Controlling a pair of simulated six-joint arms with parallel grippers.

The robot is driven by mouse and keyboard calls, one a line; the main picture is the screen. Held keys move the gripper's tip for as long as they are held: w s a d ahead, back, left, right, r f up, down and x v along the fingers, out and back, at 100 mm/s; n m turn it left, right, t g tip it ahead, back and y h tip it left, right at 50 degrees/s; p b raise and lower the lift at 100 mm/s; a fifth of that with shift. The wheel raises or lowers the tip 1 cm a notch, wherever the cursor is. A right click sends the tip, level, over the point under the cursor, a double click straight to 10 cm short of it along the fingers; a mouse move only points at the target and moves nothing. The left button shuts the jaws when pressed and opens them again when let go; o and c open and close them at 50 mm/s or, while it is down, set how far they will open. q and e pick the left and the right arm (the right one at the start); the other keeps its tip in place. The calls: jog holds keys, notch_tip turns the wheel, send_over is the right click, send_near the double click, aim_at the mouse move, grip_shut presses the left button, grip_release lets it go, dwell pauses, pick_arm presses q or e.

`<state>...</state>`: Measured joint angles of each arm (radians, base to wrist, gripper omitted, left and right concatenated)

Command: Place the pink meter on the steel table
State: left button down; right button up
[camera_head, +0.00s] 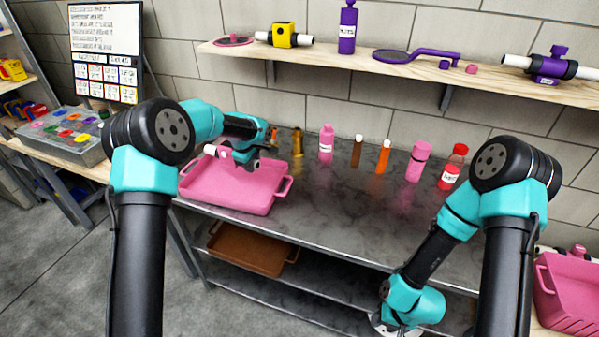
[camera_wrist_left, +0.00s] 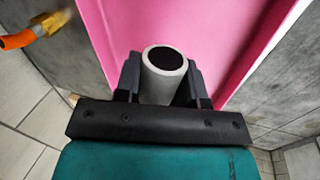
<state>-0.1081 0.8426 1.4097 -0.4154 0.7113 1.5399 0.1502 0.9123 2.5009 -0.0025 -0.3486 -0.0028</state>
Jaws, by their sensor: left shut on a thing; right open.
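My left gripper (camera_head: 237,158) is shut on the pink meter (camera_head: 223,152), whose white pipe end sticks out to the left. It is over the pink tray (camera_head: 205,196) on the left part of the steel table (camera_head: 325,215). In the left wrist view, my left gripper (camera_wrist_left: 162,82) has its fingers on both sides of a white pipe with a dark open end, with the pink tray (camera_wrist_left: 215,35) behind it. The meter's body is mostly hidden there. My right gripper (camera_head: 385,328) is low at the bottom edge, in front of the table, open and partly cut off.
A pink bottle (camera_head: 326,143), brown bottle (camera_head: 357,151), orange bottle (camera_head: 383,157), pink bottle (camera_head: 418,161) and red bottle (camera_head: 452,168) stand along the table's back. The table's middle is clear. A wall shelf (camera_head: 400,70) holds yellow (camera_head: 284,35) and purple (camera_head: 548,67) meters.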

pick_arm(q)
jog(key=s+d+f+m, duration=0.1)
jog(key=s+d+m, duration=0.1)
jog(key=s+d, duration=0.5)
jog(key=s+d+f+m, duration=0.1)
jog(key=s+d+m, duration=0.1)
jog(key=s+d, duration=0.5)
jog(key=s+d+f+m+g+h, duration=0.1)
jog(key=s+d, duration=0.6)
jog(key=d, duration=0.6)
jog(key=shift+s+d+f+m, duration=0.25)
jog(key=shift+s+f+m, duration=0.1)
jog(key=shift+m, duration=0.05)
jog(key=s+d+f+m, duration=0.1)
jog(key=s+d, duration=0.3)
jog(key=s, duration=0.8)
jog(key=shift+d+f+m, duration=0.2)
jog(key=shift+d+m, duration=0.15)
jog(key=shift+m, duration=0.25)
jog(key=shift+w+d+f, duration=0.25)
jog(key=shift+w+d, duration=0.35)
jog(key=shift+w, duration=1.85)
jog(key=shift+w+d+f, duration=0.25)
jog(key=shift+w+d, duration=0.35)
jog(key=shift+w, duration=1.9)
jog(key=shift+w+d+f, duration=0.25)
jog(key=shift+w+d, duration=0.35)
jog(key=shift+w, duration=1.85)
